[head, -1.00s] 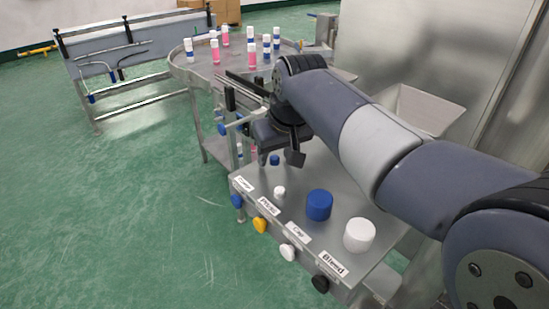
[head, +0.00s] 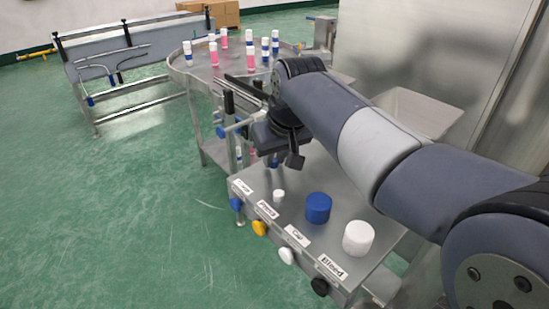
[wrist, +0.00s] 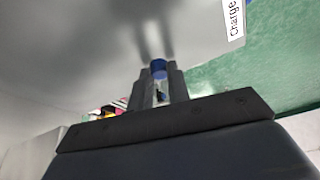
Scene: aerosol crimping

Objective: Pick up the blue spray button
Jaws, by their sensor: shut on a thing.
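The blue spray button (wrist: 158,66) shows in the wrist view between the two fingertips of my gripper (wrist: 158,78), which is shut on it. In the head view the small blue button (head: 274,163) shows just below my gripper, over the back-left part of the grey metal panel (head: 300,178). The fingers are mostly hidden by the gripper body there. I cannot tell whether the button still touches the panel.
A small white button (head: 278,195), a large blue cap (head: 318,208) and a large white cap (head: 358,238) stand on the panel. Coloured knobs (head: 259,228) line its front. A round table (head: 205,75) with several bottles stands behind. Green floor lies open at left.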

